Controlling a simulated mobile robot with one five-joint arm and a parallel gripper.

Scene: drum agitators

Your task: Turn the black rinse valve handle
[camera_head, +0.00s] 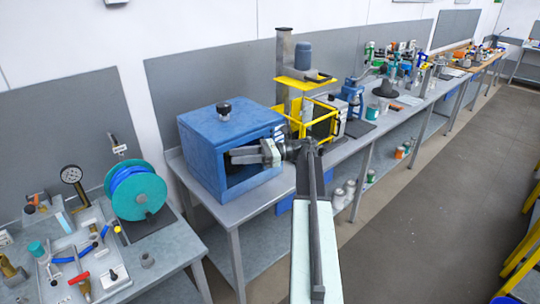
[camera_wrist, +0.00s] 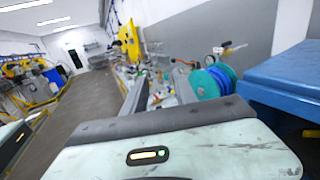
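A blue box-shaped cabinet (camera_head: 218,132) with an open front stands on the grey bench. A black knob (camera_head: 224,110) sits on its top; I cannot tell whether this is the rinse valve handle. No other black valve handle is clear in the head view. My gripper (camera_head: 238,156) points left at the cabinet's open front, with its tip at or inside the dark opening. Its fingers are too small and dark to tell whether they are open or hold anything.
A yellow-framed machine (camera_head: 305,85) stands right of the cabinet. A teal and blue reel (camera_head: 136,190) and a tray of valves (camera_head: 85,262) are on the left bench. Tools crowd the long bench behind. The grey floor (camera_head: 420,240) at right is clear.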

